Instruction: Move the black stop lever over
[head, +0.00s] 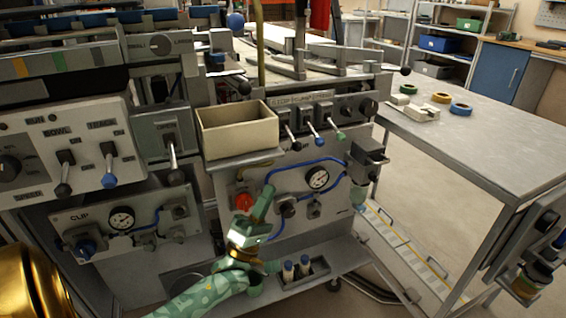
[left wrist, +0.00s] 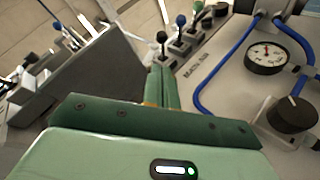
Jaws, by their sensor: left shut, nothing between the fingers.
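In the left wrist view the black lever (left wrist: 161,38) is just beyond the fingertips, beside the blue lever (left wrist: 181,20). My left gripper (head: 268,190), green, points up in front of the panel, below the black lever. It is shut and empty. Its closed fingers (left wrist: 162,78) show in the wrist view, apart from the lever. My right gripper is not in view.
Other black (head: 63,189) and blue (head: 109,181) levers are on the left panel. A metal table (head: 480,145) stands right.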

